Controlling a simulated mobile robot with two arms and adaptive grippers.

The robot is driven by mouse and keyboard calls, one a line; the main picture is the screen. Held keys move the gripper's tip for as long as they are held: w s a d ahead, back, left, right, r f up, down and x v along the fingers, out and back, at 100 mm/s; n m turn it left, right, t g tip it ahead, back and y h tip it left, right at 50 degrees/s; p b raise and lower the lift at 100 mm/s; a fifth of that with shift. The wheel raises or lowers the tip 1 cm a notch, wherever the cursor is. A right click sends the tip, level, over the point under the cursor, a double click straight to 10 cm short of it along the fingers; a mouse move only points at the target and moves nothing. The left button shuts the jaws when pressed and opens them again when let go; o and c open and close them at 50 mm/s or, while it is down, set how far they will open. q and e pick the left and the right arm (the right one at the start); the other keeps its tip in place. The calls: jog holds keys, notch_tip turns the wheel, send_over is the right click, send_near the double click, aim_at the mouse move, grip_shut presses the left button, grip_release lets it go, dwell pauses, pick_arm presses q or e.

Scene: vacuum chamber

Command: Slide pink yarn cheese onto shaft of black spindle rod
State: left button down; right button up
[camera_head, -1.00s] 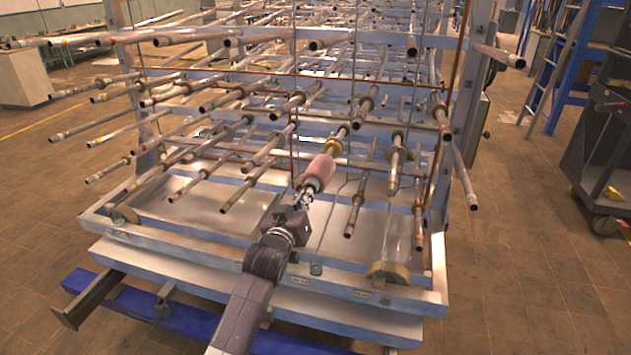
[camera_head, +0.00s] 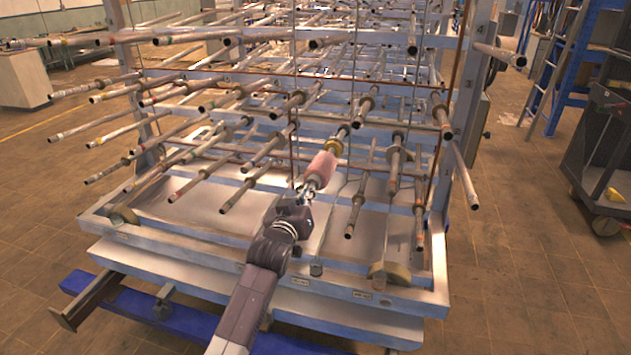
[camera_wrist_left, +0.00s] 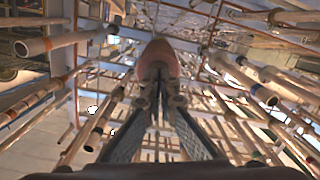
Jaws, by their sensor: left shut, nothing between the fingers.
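The pink yarn cheese (camera_head: 321,168) sits around a spindle rod (camera_head: 338,138) on the rack, near the middle of the head view. A yellowish ring (camera_head: 332,147) shows on the rod just behind it. My left gripper (camera_head: 308,192) is at the near end of the cheese, its fingers shut with nothing between them. In the left wrist view the cheese (camera_wrist_left: 158,60) is straight ahead of the shut fingertips (camera_wrist_left: 160,98). Whether the fingertips touch the cheese or the rod's end I cannot tell. My right gripper is not in view.
Several bare rods (camera_head: 357,205) stick out toward me on both sides of the left gripper, close by. A metal base frame (camera_head: 200,245) lies below. A dark cart (camera_head: 610,160) stands at the right. Brown floor is free right of the rack.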

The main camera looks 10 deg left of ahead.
pick_arm(q)
jog(key=shift+w+f+b, duration=0.1)
jog(key=shift+w+b, duration=0.35)
jog(key=shift+w, duration=0.5)
jog(key=s+r+p, duration=0.1)
jog(key=s+p, duration=0.1)
jog(key=s, duration=1.3)
jog(key=shift+a+r, duration=0.2)
jog(key=shift+a, duration=0.05)
jog(key=shift+p, duration=0.35)
